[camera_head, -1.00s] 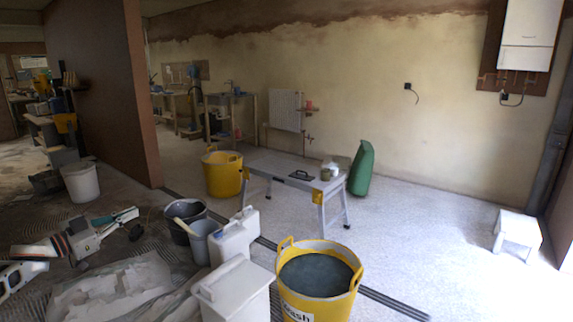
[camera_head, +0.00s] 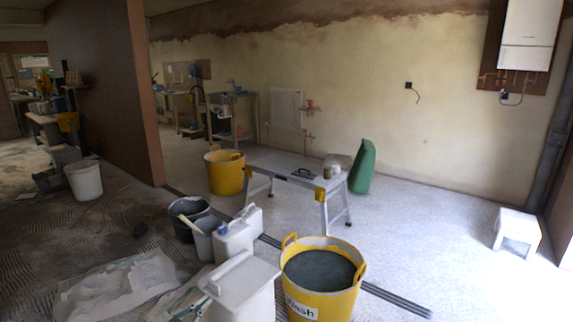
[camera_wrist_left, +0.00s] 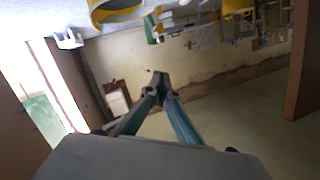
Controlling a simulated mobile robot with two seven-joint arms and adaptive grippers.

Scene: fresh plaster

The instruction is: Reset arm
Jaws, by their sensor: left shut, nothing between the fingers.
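My left gripper (camera_head: 207,290) is low in the head view, partly against the white lidded container, and its arm runs off the bottom edge. In the left wrist view its two teal fingers (camera_wrist_left: 158,82) come together at the tips with nothing between them. That view is tilted and shows the plastered wall and floor items upside down. My right gripper is in neither view.
A white lidded container (camera_head: 240,292) and a yellow wash bucket (camera_head: 318,302) are close by. Grey buckets (camera_head: 188,215) stand behind. A trestle platform (camera_head: 290,172) is in mid-room. Open floor (camera_head: 420,235) lies to the right.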

